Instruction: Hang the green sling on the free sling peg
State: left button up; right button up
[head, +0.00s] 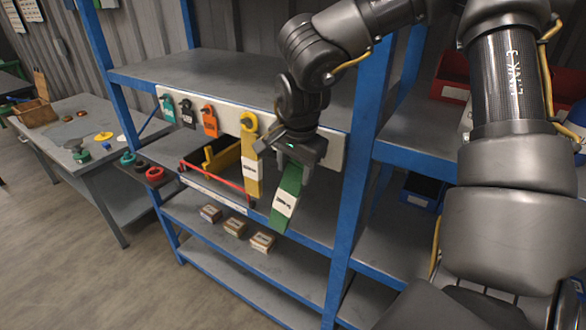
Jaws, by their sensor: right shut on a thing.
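The green sling (287,200) hangs down in the head view, with a white label on its strap. My right gripper (294,162) is shut on its upper end and holds it in front of the white peg board (228,121). The gripper hides the sling's top and the board behind it, so I cannot tell whether a peg is there or whether the sling touches one. A yellow sling (250,160) hangs on the board just left of the gripper. My left gripper is not in view.
Green, black and orange tags (209,121) hang further left on the board. A blue-framed shelf (345,200) surrounds it, with small boxes (235,226) on a lower level. A grey table (90,130) with discs stands at left. A red bin (452,80) sits at right.

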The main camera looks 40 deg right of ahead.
jog(key=shift+w+d, duration=0.2)
jog(key=shift+d, duration=0.3)
jog(key=shift+f, duration=0.25)
jog(key=shift+f+b, duration=0.25)
jog(key=shift+b, duration=0.4)
jog(key=o, duration=1.2)
jog(key=shift+r, duration=0.1)
